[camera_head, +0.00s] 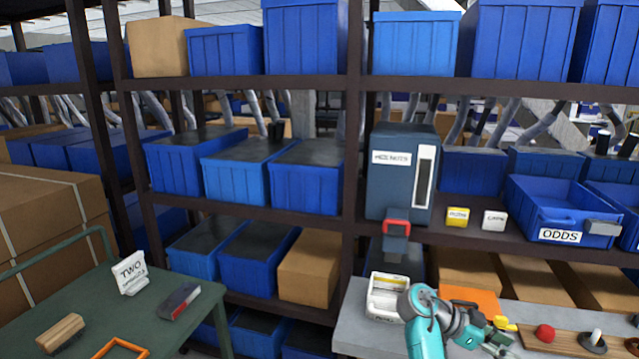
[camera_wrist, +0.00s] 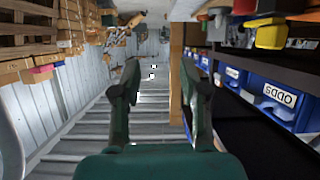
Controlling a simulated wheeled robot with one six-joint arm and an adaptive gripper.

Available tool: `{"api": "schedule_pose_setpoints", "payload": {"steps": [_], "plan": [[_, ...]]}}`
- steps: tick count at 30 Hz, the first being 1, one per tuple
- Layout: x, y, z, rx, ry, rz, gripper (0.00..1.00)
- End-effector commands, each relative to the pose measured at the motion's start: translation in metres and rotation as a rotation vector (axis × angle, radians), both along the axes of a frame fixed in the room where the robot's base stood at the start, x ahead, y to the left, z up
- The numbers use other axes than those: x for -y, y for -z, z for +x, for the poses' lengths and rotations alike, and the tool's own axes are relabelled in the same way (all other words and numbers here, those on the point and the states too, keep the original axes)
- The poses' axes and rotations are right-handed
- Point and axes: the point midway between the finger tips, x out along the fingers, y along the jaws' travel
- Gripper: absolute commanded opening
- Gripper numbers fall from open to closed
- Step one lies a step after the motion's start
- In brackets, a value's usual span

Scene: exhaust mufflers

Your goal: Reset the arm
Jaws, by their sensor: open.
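My gripper (camera_head: 503,338) is at the lower right in the head view, at the end of my teal arm, above or beside the grey bench (camera_head: 356,318). In the wrist view my gripper (camera_wrist: 158,80) has its two dark green fingers well apart with nothing between them. Past the fingers the view runs along an aisle with a grey striped floor. Whether the gripper touches anything on the bench cannot be told.
A white tray (camera_head: 387,297), a red ball (camera_head: 545,333) and a wooden board (camera_head: 570,345) lie near my arm. The shelf behind holds a dispenser (camera_head: 400,185) and the ODDS bin (camera_head: 562,212). A green cart (camera_head: 100,305) stands at the left.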

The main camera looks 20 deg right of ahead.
Motion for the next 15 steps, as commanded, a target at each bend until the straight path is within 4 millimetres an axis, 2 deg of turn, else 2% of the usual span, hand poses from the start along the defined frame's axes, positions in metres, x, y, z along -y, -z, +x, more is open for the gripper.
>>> {"api": "schedule_pose_setpoints", "payload": {"steps": [8,15], "plan": [[-0.005,0.031,-0.003,-0.043,-0.113,0.032,0.44],[-0.014,0.074,-0.009,-0.100,-0.275,0.074,0.44]]}}
